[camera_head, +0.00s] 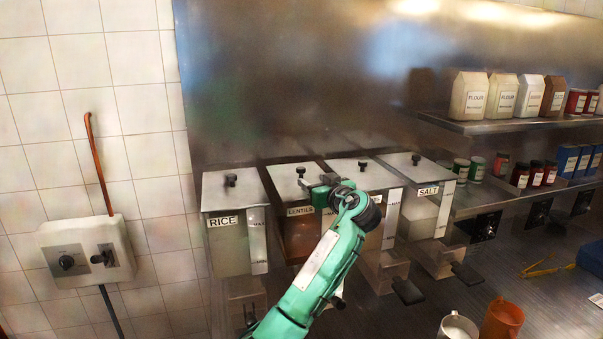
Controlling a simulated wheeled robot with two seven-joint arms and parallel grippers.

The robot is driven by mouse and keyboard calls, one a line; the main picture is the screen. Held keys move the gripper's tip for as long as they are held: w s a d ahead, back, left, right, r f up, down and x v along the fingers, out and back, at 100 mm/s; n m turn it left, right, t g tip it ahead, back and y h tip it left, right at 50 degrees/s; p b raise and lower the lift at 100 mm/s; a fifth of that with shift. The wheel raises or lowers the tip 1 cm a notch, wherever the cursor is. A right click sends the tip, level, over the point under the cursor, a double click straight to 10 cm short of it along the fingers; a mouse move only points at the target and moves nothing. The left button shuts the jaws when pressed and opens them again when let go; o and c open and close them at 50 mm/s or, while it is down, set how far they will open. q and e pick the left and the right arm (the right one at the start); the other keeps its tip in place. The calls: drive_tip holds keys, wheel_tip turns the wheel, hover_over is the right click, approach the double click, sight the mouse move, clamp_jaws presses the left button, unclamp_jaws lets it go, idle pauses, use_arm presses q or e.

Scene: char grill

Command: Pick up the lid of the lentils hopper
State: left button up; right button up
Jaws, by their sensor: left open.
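The lentils hopper (297,233) is second from the left in a row of wall dispensers, with a LENTILS label on its front and brownish contents. Its metal lid (283,181) lies flat on top, with a small dark knob (301,170). My left gripper (307,184) is open at the lid, its fingers by the knob; I cannot tell whether they touch it. The green arm hides part of the hopper's front and right side. My right gripper is not in view.
The rice hopper (229,235) stands to the left; another knobbed hopper lid (364,172) and the salt hopper (424,217) stand to the right. A shelf (490,125) holds packages.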

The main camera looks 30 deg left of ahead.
sight(303, 171)
use_arm(q)
drive_tip(key=shift+p+x, duration=0.35)
drive_tip(key=shift+x, duration=0.9)
drive_tip(key=shift+w+f, duration=0.15)
drive_tip(key=shift+w, duration=0.15)
drive_tip(key=shift+w+a+r+p, duration=0.45)
drive_tip(key=shift+w+a+p, duration=0.15)
drive_tip(key=shift+p, duration=0.65)
drive_tip(key=p+x, duration=0.2)
drive_tip(key=shift+w+a, duration=0.15)
drive_tip(key=shift+a, duration=0.25)
drive_tip(key=shift+w+a+f, duration=0.2)
drive_tip(key=shift+a+f, duration=0.05)
drive_tip(key=shift+a, duration=0.05)
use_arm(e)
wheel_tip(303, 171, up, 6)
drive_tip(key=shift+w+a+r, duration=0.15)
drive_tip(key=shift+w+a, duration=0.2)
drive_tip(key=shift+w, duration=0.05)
use_arm(q)
drive_tip(key=shift+c, duration=0.4)
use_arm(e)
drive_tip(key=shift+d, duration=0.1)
use_arm(q)
drive_tip(key=c, duration=1)
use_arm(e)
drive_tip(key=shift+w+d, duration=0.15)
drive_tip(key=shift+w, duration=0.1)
